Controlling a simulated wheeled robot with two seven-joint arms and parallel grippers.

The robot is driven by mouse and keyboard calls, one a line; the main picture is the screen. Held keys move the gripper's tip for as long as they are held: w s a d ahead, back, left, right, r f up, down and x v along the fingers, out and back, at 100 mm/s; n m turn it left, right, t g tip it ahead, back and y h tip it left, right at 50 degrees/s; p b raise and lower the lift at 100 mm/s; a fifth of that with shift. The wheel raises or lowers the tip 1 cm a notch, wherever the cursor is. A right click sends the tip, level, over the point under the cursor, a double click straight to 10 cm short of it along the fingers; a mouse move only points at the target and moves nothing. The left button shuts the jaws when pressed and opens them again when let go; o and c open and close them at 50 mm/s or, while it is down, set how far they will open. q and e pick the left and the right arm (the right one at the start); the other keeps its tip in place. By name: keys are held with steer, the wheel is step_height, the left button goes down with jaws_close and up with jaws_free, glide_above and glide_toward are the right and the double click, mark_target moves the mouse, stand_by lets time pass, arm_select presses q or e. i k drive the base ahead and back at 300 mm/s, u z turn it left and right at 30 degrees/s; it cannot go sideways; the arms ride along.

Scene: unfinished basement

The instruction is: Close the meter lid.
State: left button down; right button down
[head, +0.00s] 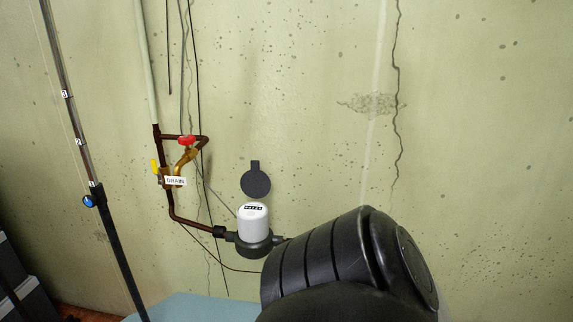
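The water meter (253,230) has a white cylindrical body with a small dark number display on top and a dark base joined to the pipe. Its round black lid (256,184) stands open, upright above and behind the display, with a small tab at its top edge. Neither of my grippers shows in the head view. A large black ribbed arm part, which seems to be mine, fills the bottom right of the meter and hides the pipe on that side.
A copper pipe (180,216) runs to the meter from the left, with a red valve handle (187,140), a yellow handle (154,167) and a DRAIN tag (175,181). A dark pole (119,250) with a blue knob (88,201) stands left. A light-blue surface (180,308) lies below.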

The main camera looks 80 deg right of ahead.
mark_target(255, 184)
steer(key=z, duration=1.9)
